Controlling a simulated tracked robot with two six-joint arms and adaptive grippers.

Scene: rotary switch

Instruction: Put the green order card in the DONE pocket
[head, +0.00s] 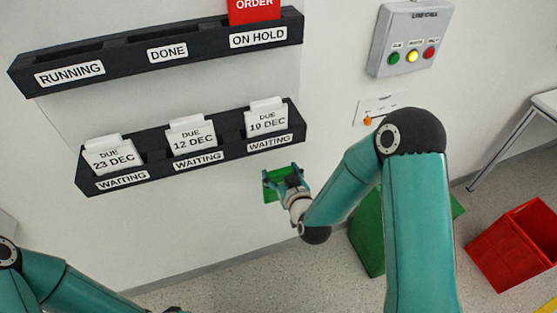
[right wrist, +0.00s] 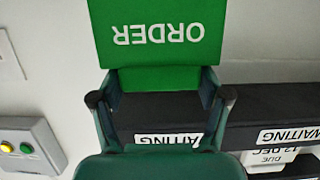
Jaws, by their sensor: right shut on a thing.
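The green order card (right wrist: 155,35) is in my right gripper (right wrist: 160,98), which is shut on it; its ORDER lettering reads upside down in the right wrist view. The DONE pocket (head: 168,52) is the middle one of the upper black rack and looks empty.
The RUNNING pocket (head: 69,74) looks empty; the ON HOLD pocket (head: 258,37) holds a red order card (head: 254,10). The lower rack (head: 220,145) holds three white due cards. A button box (head: 408,40) hangs to the right. Green and red bins (head: 518,245) stand on the floor.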

